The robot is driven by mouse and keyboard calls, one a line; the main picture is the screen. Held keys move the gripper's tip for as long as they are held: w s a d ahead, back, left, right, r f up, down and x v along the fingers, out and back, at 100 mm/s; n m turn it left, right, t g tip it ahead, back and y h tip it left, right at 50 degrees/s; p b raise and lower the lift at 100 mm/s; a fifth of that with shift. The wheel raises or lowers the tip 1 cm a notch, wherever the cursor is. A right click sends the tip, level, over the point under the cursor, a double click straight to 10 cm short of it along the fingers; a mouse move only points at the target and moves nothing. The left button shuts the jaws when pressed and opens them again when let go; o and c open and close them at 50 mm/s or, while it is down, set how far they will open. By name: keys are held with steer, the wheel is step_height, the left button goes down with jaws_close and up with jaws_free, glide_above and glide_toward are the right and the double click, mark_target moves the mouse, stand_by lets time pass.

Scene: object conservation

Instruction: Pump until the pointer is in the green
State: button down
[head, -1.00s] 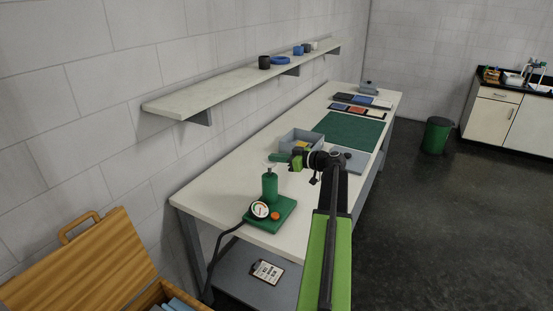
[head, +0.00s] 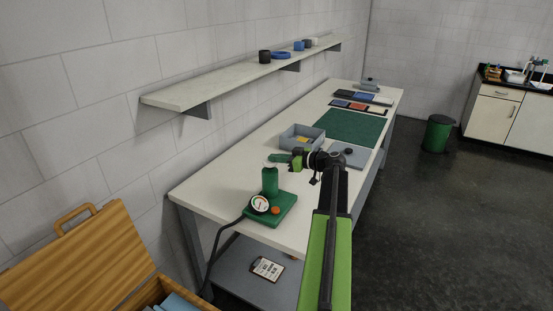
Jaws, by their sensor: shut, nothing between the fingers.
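The pump stands upright on the near part of the workbench. It has a green cylinder (head: 270,181) on a green base (head: 285,210). A round white-faced gauge (head: 259,204) sits at the base's front left, with an orange knob (head: 276,211) beside it. The gauge face shows coloured marks, but the pointer is too small to read surely. My gripper (head: 276,159) is shut and empty, pointing left, just above and slightly right of the cylinder top in the picture. I cannot tell whether it touches the pump; the pump's top is partly hard to make out there.
A grey bin (head: 302,137) stands behind my gripper on the bench. A green mat (head: 345,127) and flat trays lie farther back. A wall shelf (head: 230,80) runs along the left. An open wooden box (head: 80,262) is at lower left.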

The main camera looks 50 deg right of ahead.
step_height(320, 180, up, 4)
steer(key=shift+a+f+p, duration=0.1)
steer(key=shift+f+p, duration=0.05)
steer(key=shift+p, duration=0.9)
steer(key=f+v, duration=0.2)
steer(key=v, duration=0.8)
steer(key=shift+r+p, duration=0.3)
steer(key=shift+s, duration=0.15)
steer(key=w+a+f+g+y, duration=0.1)
steer(key=w+a+f+g, duration=0.2)
steer(key=a, duration=0.6)
steer(key=w+a+f+g+y, duration=0.15)
steer(key=w+a+f, duration=0.25)
steer(key=a, duration=0.4)
steer(key=w+a+f+g, duration=0.3)
steer(key=w+a, duration=0.1)
steer(key=a, duration=0.5)
steer(key=s+a+f+m+g+h, duration=0.1)
steer(key=s+a+f+g+h, duration=0.1)
steer(key=a, duration=0.8)
steer(key=s+a+f+m+g+h, duration=0.1)
steer(key=s+a+f+g+h, duration=0.1)
steer(key=a, duration=0.8)
steer(key=s+a+f+g+h, duration=0.2)
steer(key=a+f, duration=0.3)
steer(key=a, duration=0.5)
steer(key=shift+s+m+g, duration=0.4)
steer(key=shift+s+g, duration=0.25)
steer(key=shift+g, duration=0.1)
